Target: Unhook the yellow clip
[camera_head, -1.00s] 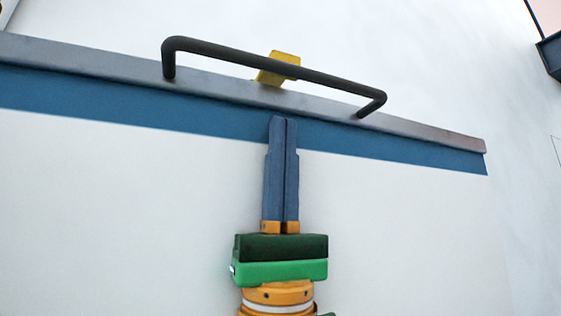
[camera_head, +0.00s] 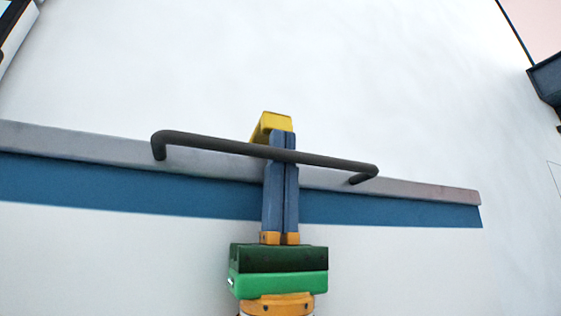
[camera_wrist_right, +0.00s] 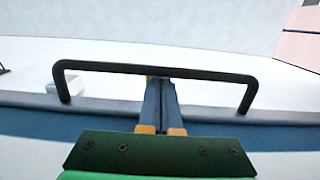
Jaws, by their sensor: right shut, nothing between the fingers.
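The yellow clip (camera_head: 269,124) sits at the rail's far edge, behind the dark bar handle (camera_head: 215,144). My right gripper (camera_head: 283,136) is shut, with nothing between its blue fingers. The bar crosses in front of the fingers, and their tips show just past it, overlapping the clip's lower part. Whether they touch the clip I cannot tell. In the right wrist view the fingers (camera_wrist_right: 161,84) reach up to the bar (camera_wrist_right: 190,72), and only a sliver of yellow shows by their tips. My left gripper is not in view.
The bar stands on a grey rail (camera_head: 90,145) with a blue side face (camera_head: 110,194). A dark blue structure (camera_head: 548,82) stands at the right edge. The pale floor beyond the rail is mostly clear.

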